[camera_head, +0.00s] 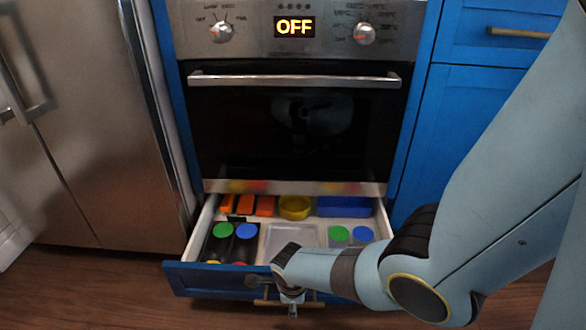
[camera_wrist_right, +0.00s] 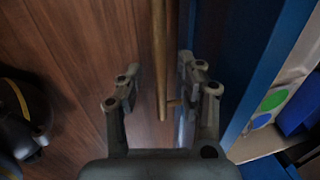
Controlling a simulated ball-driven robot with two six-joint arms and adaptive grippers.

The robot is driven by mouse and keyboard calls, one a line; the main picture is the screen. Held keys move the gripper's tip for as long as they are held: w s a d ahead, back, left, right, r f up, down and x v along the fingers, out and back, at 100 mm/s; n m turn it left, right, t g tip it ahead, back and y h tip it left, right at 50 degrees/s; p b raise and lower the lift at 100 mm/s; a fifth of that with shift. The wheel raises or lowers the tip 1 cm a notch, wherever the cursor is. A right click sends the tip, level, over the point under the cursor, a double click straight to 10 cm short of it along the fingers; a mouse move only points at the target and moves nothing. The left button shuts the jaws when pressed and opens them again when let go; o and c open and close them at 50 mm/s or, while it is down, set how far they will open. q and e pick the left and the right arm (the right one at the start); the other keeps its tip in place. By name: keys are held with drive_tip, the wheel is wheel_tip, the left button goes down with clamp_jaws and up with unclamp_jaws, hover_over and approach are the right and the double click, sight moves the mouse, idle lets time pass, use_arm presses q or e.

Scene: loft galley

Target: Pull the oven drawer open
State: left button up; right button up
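The drawer below the oven has a blue front (camera_head: 205,279) and stands pulled out, with its inside showing. Its brass handle (camera_head: 264,301) is on the front face, and in the right wrist view the handle (camera_wrist_right: 160,60) is a long bar. My right gripper (camera_head: 290,298) is at the handle, partly hidden behind my own wrist. In the right wrist view the right gripper (camera_wrist_right: 159,72) has its fingers apart, one on each side of the bar, with gaps visible between. My left gripper is not in view.
The drawer holds orange blocks (camera_head: 265,206), a yellow bowl (camera_head: 295,207), a blue box (camera_head: 345,206), a grey tray (camera_head: 290,237) and several round-lidded containers. The oven door (camera_head: 290,130) above is shut. A steel fridge (camera_head: 90,130) stands left. Wooden floor (camera_head: 90,285) lies in front.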

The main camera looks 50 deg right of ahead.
drive_tip(key=shift+r, duration=0.15)
wheel_tip(320, 180, up, 12)
drive_tip(key=s+a, duration=0.1)
drive_tip(key=shift+s+a+f, duration=0.25)
drive_tip(key=shift+a, duration=0.15)
idle(0.6)
